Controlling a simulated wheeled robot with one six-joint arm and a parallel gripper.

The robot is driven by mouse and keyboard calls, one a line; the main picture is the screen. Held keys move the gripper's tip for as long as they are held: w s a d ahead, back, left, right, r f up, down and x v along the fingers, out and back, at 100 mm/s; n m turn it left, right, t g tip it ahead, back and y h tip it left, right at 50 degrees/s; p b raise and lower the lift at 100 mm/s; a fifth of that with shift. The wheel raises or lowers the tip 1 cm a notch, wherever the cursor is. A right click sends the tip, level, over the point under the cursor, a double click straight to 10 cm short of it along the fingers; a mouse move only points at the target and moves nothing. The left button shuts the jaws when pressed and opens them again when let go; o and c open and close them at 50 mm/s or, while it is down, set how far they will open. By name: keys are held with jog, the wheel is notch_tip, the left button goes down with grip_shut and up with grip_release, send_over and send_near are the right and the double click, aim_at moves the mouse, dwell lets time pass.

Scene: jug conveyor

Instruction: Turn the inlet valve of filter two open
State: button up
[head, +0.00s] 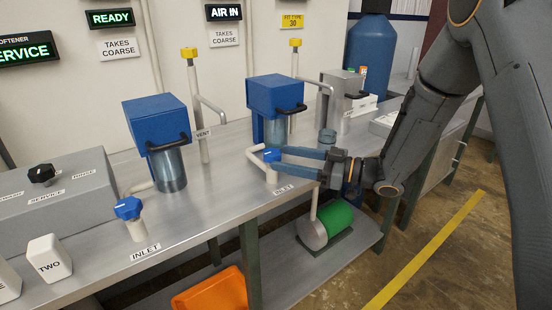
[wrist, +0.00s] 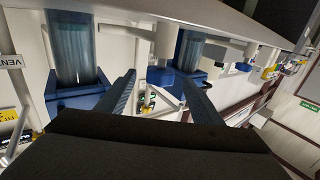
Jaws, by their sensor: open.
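Two blue-headed filters with clear bowls stand on the steel bench; the left one (head: 158,125) is under the READY display, the right one (head: 276,98) under AIR IN. Each has a blue inlet valve knob on a white pipe: the left knob (head: 127,207) stands clear, the right knob (head: 270,155) is at my fingertips. My gripper (head: 281,159) is open and reaches in from the right, its fingers pointing at the right knob. No filter number is readable on either filter.
A white TWO block (head: 49,258) and a grey softener box (head: 55,193) with a black knob are at left. Yellow-topped vent pipes (head: 190,54) rise behind the filters. A green cylinder (head: 334,219) and an orange bin (head: 212,292) sit below the bench top.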

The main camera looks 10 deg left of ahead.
jog(key=shift+s+d, duration=0.15)
jog(key=shift+d, duration=1.25)
jog(key=w+t, duration=0.1)
jog(key=w+d+m+t+h, duration=0.2)
jog(key=w, duration=0.1)
jog(key=shift+w+f+t, duration=0.1)
jog(key=shift+f+t, duration=0.1)
jog(key=shift+t, duration=0.1)
jog(key=w+d+f+m+t+h, duration=0.1)
jog(key=d+f+m+t+h, duration=0.1)
jog(key=d+m+h, duration=0.5)
jog(key=w+d+f+m+t+h, duration=0.15)
jog(key=d+h, duration=0.35)
jog(key=d, duration=0.7)
jog(key=s+d+f+m+g+h, duration=0.2)
jog(key=s+d+h, duration=0.1)
jog(key=s+d, duration=0.4)
jog(key=s+m+g+h, duration=0.1)
jog(key=s+m+g, duration=0.3)
jog(key=s, duration=1.8)
jog(key=g, duration=0.3)
jog(key=shift+s+d+f+p, duration=0.15)
jog(key=shift+s+d+p, duration=0.05)
jog(key=shift+s+p, duration=0.1)
